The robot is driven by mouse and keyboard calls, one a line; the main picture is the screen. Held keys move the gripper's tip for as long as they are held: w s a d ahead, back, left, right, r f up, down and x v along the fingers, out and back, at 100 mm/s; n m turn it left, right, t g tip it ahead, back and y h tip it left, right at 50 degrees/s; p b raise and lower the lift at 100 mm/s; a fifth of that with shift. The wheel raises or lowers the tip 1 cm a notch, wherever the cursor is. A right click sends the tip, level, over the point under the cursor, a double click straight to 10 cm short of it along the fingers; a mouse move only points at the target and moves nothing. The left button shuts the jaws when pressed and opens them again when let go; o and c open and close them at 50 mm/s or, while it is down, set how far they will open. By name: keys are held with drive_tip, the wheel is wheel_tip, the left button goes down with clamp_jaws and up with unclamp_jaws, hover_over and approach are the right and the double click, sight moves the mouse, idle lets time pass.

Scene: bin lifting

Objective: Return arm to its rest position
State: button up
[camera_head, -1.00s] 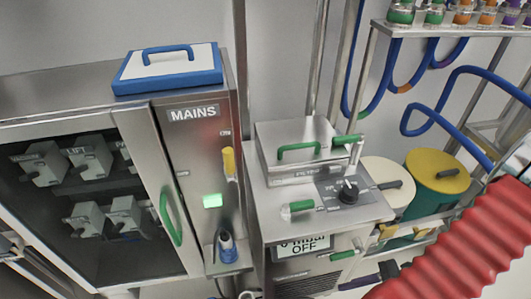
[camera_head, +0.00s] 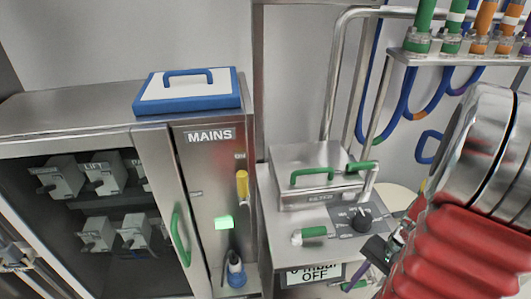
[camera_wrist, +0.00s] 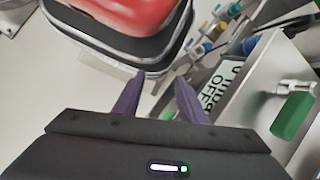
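My gripper (camera_wrist: 160,82) shows in the wrist view with two purple fingers apart and nothing between them. It points past the front of a steel unit with an "OFF" display (camera_wrist: 215,85). In the head view, my arm in red bellows with a metal collar fills the right side.
A steel MAINS cabinet (camera_head: 205,165) with a blue-edged lid (camera_head: 190,92) on top stands at left. A rack of coloured hose fittings (camera_head: 465,52) is at upper right. A pale round lid (camera_head: 396,196) is partly behind my arm. A red and black body (camera_wrist: 110,25) shows in the wrist view.

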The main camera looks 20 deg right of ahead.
drive_tip(key=w+a+r+n+t+h, duration=0.1)
drive_tip(key=w+a+r+n+h, duration=0.25)
drive_tip(key=r, duration=0.25)
drive_tip(key=w+a+r+n+t+h, duration=0.1)
drive_tip(key=w+a+r+n+h, duration=0.15)
drive_tip(key=w+r+n, duration=0.35)
drive_tip(key=a+r+n+t, duration=0.4)
drive_tip(key=a+r, duration=0.7)
drive_tip(key=a, duration=0.3)
drive_tip(key=shift+w+a+n+y, duration=0.15)
drive_tip(key=shift+n+y, duration=0.2)
drive_tip(key=shift+y, duration=0.05)
idle(0.3)
